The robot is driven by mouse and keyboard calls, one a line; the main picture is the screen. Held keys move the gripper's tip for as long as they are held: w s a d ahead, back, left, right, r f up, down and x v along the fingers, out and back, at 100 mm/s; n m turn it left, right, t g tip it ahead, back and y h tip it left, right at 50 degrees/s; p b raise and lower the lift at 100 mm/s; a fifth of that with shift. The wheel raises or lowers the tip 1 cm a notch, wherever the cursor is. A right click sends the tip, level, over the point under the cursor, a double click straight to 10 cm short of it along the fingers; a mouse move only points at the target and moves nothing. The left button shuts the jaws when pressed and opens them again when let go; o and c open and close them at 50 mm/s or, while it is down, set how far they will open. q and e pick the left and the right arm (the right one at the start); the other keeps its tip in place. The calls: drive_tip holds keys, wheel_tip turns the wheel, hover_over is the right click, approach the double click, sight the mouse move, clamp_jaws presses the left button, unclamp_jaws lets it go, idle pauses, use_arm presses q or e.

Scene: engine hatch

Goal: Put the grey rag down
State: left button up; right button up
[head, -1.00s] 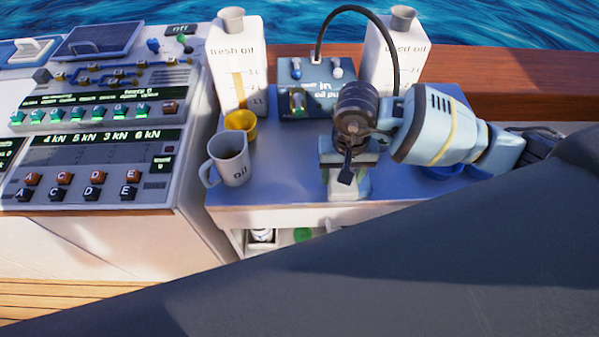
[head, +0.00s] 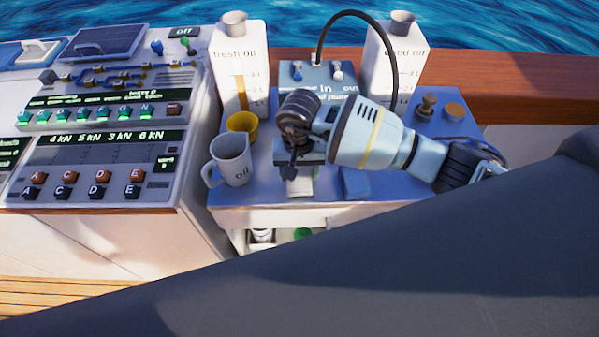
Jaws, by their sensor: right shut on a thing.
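My right gripper (head: 297,172) points down over the blue-topped bench (head: 262,190), near its front edge and to the right of the oil jug. It is shut on the grey rag (head: 300,187), a small pale grey piece showing just below the jaws. The jaws hide most of the rag. I cannot tell whether the rag touches the bench top. My left gripper is not in view.
The grey oil jug (head: 231,160) and a yellow cup (head: 241,123) stand left of the gripper. The fresh oil (head: 240,65) and used oil (head: 392,60) containers and the pump box (head: 318,78) stand behind. A flat blue item (head: 357,184) lies to the right.

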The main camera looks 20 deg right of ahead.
sight(299, 173)
drive_tip(key=shift+f, duration=0.4)
drive_tip(key=shift+f, duration=0.1)
drive_tip(key=shift+f, duration=0.15)
drive_tip(key=o, duration=1.3)
wheel_tip(299, 173, up, 12)
drive_tip(key=shift+r, duration=0.25)
